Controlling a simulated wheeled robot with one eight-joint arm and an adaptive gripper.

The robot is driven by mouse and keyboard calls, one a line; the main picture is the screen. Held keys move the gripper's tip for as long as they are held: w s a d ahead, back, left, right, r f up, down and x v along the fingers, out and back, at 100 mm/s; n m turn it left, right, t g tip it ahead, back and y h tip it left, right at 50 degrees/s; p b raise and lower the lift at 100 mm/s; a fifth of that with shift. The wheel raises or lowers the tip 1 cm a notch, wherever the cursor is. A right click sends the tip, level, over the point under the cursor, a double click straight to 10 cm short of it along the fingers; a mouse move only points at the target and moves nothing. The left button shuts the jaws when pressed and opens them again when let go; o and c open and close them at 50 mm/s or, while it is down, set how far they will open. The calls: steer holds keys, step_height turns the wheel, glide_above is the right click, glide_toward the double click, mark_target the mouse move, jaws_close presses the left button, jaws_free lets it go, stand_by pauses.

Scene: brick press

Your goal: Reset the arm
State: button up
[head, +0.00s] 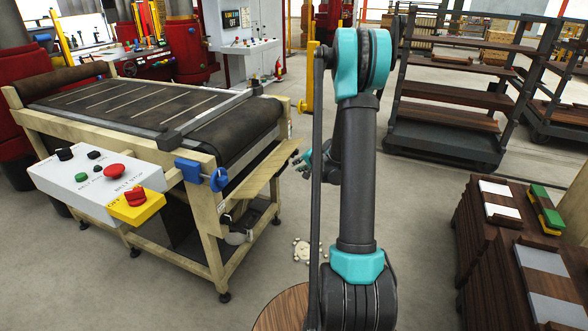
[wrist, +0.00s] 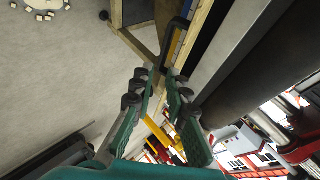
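My arm rises in the middle of the head view, dark grey with teal joints. My gripper (head: 303,160) shows partly behind the arm, small and teal, beside the right end of the conveyor (head: 150,105). In the wrist view my gripper (wrist: 158,85) has its two green, dark-tipped fingers apart with a gap between them. I see nothing held between the fingers. The wrist picture is tilted, with the conveyor's end frame and dark roller close beyond the fingertips. I cannot tell whether the fingers touch the frame.
A control box (head: 100,185) with red and green buttons is on the conveyor's near side. A shelf rack (head: 450,150) stands at the back right. A round wooden top (head: 285,308) is at the bottom.

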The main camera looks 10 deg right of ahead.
steer(key=shift+s+d+r, duration=0.1)
steer(key=shift+s+r, duration=0.05)
steer(key=shift+r, duration=0.05)
steer(key=s+a+r+n+g+h, duration=0.1)
steer(key=s+a+r+n, duration=0.15)
steer(key=s, duration=0.65)
steer(key=s+a+r+n+g, duration=0.2)
steer(key=s+a+r, duration=0.15)
steer(key=s, duration=0.55)
steer(key=s+f+n+g+h, duration=0.2)
steer(key=s+f+n+h, duration=0.1)
steer(key=s, duration=1.8)
steer(key=shift+f+n, duration=0.15)
steer(key=shift+n, duration=0.7)
